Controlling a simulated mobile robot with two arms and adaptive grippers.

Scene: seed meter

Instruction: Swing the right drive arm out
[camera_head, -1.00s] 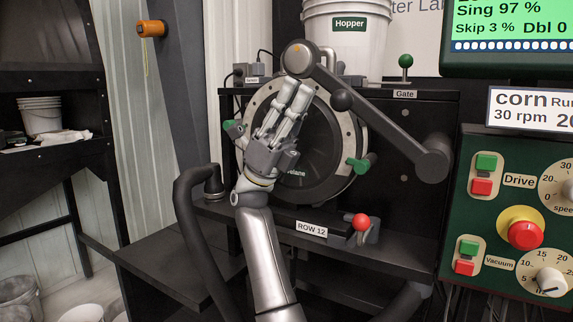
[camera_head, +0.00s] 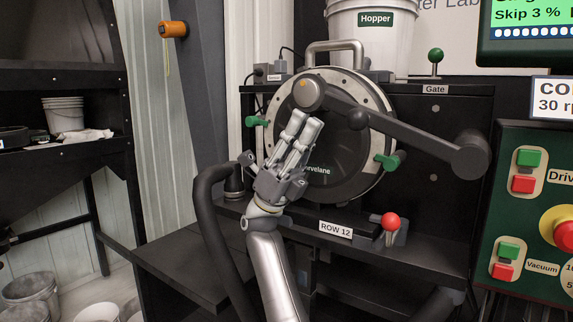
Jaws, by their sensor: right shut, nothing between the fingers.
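The dark grey drive arm (camera_head: 400,127) crosses the upper front of the round black meter disc (camera_head: 345,165). Its round left end (camera_head: 310,93) has a small orange dot and lies over the disc's upper left rim. Its thick right end (camera_head: 470,154) is at the right edge of the black stand. A dark round knob (camera_head: 357,118) shows just under the drive arm. My right gripper (camera_head: 307,125) is shut and empty, pointing up just below the left end. I cannot tell if its fingertips touch the drive arm. My left gripper is out of view.
Green latches sit left (camera_head: 257,121) and right (camera_head: 388,161) of the disc. A red-knobbed lever (camera_head: 390,223) stands by the ROW 12 label. The white hopper (camera_head: 372,45) is above, the green control panel (camera_head: 535,225) at the right. A thick black hose (camera_head: 208,215) stands left of my arm.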

